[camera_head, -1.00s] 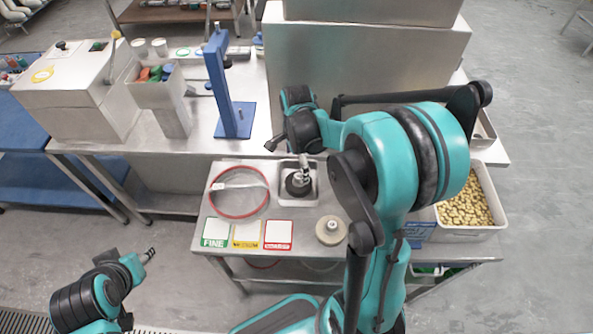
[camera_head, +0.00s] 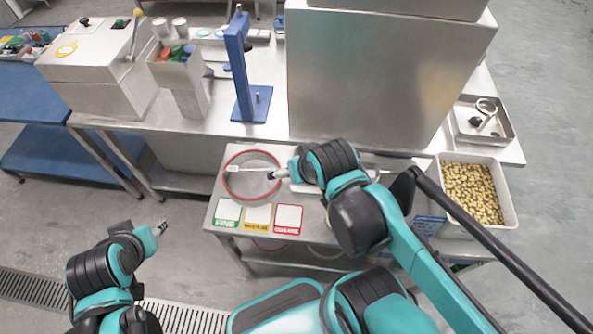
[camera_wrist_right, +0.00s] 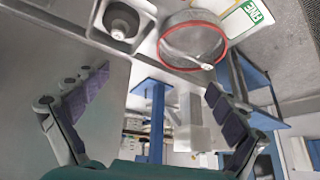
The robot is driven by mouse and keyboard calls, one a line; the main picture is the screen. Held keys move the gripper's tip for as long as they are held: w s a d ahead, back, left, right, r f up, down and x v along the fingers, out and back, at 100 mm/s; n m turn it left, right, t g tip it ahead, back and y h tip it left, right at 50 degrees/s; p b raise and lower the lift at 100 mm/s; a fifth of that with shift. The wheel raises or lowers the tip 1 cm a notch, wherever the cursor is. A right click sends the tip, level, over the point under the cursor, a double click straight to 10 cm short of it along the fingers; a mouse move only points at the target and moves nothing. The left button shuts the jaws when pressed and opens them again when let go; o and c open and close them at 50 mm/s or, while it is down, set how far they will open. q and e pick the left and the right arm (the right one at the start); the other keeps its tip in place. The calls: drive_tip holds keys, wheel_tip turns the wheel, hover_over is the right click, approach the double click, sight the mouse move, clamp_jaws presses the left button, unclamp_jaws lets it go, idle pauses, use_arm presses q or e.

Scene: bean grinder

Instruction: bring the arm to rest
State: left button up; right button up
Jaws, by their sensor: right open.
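My right arm (camera_head: 405,245) is bent, with its forearm raised above the front work table. My right gripper (camera_head: 272,176) appears over the red-rimmed round sieve (camera_head: 238,189) in the head view. In the right wrist view the right gripper (camera_wrist_right: 155,92) has its two fingers spread wide with nothing between them; the sieve (camera_wrist_right: 192,24) lies beyond them. My left gripper (camera_head: 161,228) is over the floor at the lower left, clear of the tables; it is too small to tell how its fingers stand.
FINE (camera_head: 227,212), yellow (camera_head: 257,217) and COARSE (camera_head: 288,219) cards lie along the front table's edge. A bean bin (camera_head: 510,205) stands right. A blue press stand (camera_head: 240,75) and a large steel box (camera_head: 385,85) stand behind. A dark round fitting (camera_wrist_right: 122,20) shows in the wrist view.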

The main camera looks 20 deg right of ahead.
drive_tip(key=shift+s+a+n+t, duration=0.3)
drive_tip(key=shift+s+n, duration=0.1)
drive_tip(key=shift+n, duration=0.4)
drive_tip(key=shift+f, duration=0.1)
